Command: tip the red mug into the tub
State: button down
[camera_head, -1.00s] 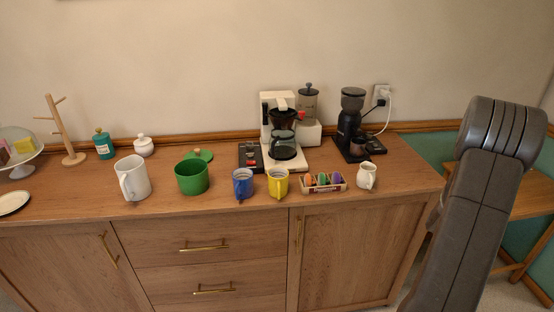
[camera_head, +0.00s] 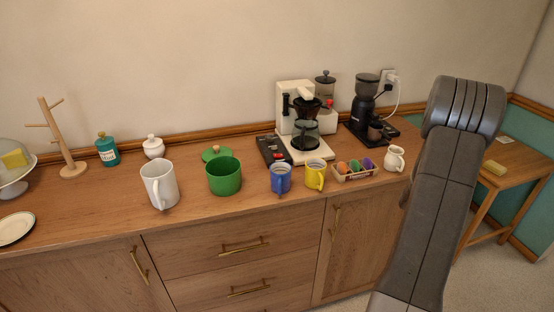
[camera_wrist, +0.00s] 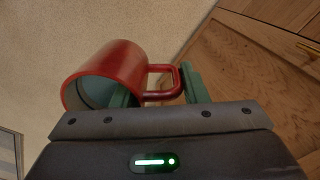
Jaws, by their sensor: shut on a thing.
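The red mug (camera_wrist: 112,70) shows only in the wrist view, at upper left. It lies on its side in that picture, its grey-blue mouth facing lower left and its handle to the right. My gripper (camera_wrist: 158,88) is shut on it, with green fingers at the mug's body and by the handle; the exact contact is partly hidden. In the head view my arm fills the right side and the gripper is out of frame. A green open pot (camera_head: 224,178) stands on the sideboard, its lid behind it; I cannot tell whether it is the tub.
The wooden sideboard (camera_head: 110,195) also holds a white mug (camera_head: 160,185), a blue mug (camera_head: 280,179), a yellow mug (camera_head: 315,174), a coffee maker (camera_head: 294,107), a grinder (camera_head: 366,100) and a small jug (camera_head: 395,159). A side table (camera_head: 515,165) with a yellow item (camera_head: 495,167) stands at right.

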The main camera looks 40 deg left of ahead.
aim_at(223, 173)
jog(key=k+j, duration=0.15)
jog(key=j, duration=0.2)
jog(key=k+j, duration=0.2)
jog(key=j, duration=0.2)
jog(key=k+j, duration=0.15)
jog(key=j, duration=0.2)
jog(key=k+j, duration=0.2)
jog(key=j, duration=0.2)
jog(key=k+j, duration=0.15)
jog(key=j, duration=0.2)
